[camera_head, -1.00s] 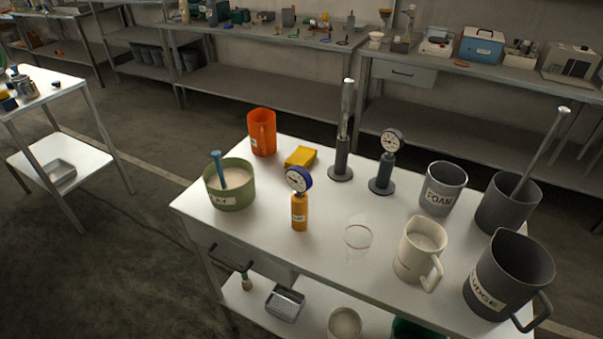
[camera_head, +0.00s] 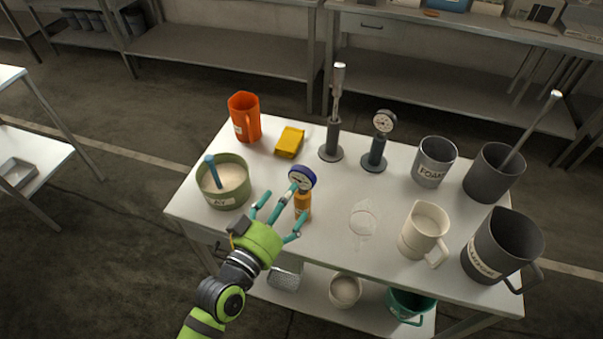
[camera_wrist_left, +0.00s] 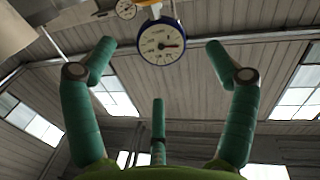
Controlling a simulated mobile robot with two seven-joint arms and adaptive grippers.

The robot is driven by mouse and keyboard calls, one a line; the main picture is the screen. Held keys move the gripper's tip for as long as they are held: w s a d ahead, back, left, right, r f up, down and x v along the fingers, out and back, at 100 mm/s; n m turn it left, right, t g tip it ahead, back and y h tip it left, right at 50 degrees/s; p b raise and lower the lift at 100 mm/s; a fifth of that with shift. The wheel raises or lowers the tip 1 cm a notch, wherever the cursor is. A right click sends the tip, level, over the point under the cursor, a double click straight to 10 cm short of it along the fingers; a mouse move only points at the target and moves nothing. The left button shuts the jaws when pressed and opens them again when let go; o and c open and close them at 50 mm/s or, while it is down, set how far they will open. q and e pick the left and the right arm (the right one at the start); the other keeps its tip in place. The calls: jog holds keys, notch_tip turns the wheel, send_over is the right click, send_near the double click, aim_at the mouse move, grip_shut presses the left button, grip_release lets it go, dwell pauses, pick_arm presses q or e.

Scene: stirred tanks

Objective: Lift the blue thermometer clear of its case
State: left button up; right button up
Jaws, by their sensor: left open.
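The blue thermometer (camera_head: 302,177) has a round white dial with a blue rim. It stands in its orange case (camera_head: 303,205) near the front of the white table, and my fingers partly hide the case in the head view. In the left wrist view the thermometer's dial (camera_wrist_left: 162,42) shows at the top, between and beyond the fingertips. My left gripper (camera_head: 279,204) is open and empty, its teal fingers spread just in front of the case; its fingers also show in the wrist view (camera_wrist_left: 160,75). My right gripper is not in view.
A green pot (camera_head: 223,188) stands left of the case. An orange jug (camera_head: 244,115), a yellow box (camera_head: 289,141) and a grey-based dial gauge (camera_head: 377,150) stand behind. A cream jug (camera_head: 420,235) and dark jugs are to the right.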

aim_at(300, 180)
pick_arm(q)
jog(key=shift+w+d+r, duration=0.2)
jog(key=shift+w+r, duration=0.1)
jog(key=shift+r, duration=0.1)
jog(key=shift+w+d+p, duration=0.15)
jog(key=shift+w+p, duration=0.15)
jog(key=shift+w, duration=0.05)
jog(key=p+x, duration=0.1)
jog(key=x, duration=0.4)
jog(key=shift+w+f+p, duration=0.1)
jog(key=shift+f+p, duration=0.1)
jog(key=shift+p, duration=0.2)
jog(key=shift+w+d+f, duration=0.1)
jog(key=shift+w+d, duration=0.05)
jog(key=shift+w, duration=0.15)
jog(key=shift+c, duration=0.4)
jog(key=shift+s, duration=0.1)
jog(key=c, duration=1.2)
jog(key=shift+c, duration=0.2)
